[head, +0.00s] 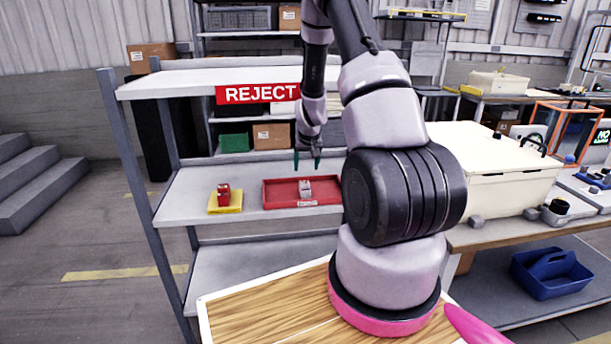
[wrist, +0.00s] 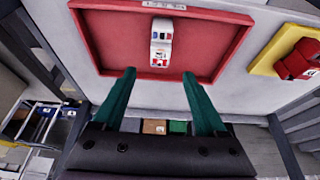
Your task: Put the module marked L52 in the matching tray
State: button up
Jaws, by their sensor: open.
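A white-grey module (head: 305,188) stands inside the red tray (head: 275,201) on the rack's middle shelf. In the wrist view the module (wrist: 161,42) shows small blue and red parts on its top and lies inside the tray (wrist: 110,35), clear of its walls. My gripper (head: 307,160) is open and empty above the tray. In the wrist view the module is just beyond the two green fingertips (wrist: 158,73), and neither touches it. The tray's front has a small white label (head: 307,203). I cannot read the marks on the label or the module.
A red module (head: 223,194) sits on a yellow pad (head: 226,209) left of the tray on the same shelf (head: 180,205). The upper shelf with a red REJECT sign (head: 258,93) is above. Shelf between pad and tray is clear.

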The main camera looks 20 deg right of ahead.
jog(key=s+a+r+t+y, duration=0.1)
jog(key=s+a+r, duration=0.2)
jog(key=r, duration=0.5)
jog(key=s+a+r, duration=0.3)
jog(key=r, duration=0.5)
jog(key=s+a+r+t+y, duration=0.1)
jog(key=s+a+r, duration=0.2)
jog(key=r, duration=0.5)
jog(key=s+a+r, duration=0.2)
jog(key=s+r, duration=0.2)
jog(key=s, duration=0.3)
jog(key=s+a+r, duration=0.3)
jog(key=s+r, duration=0.1)
jog(key=s, duration=0.4)
jog(key=s+a+r+m+y, duration=0.1)
jog(key=s+a+r, duration=0.1)
jog(key=s+r, duration=0.2)
jog(key=s, duration=0.3)
jog(key=shift+s+a+r+t, duration=0.2)
jog(key=shift+s+a+t, duration=0.05)
jog(key=shift+s+t, duration=0.15)
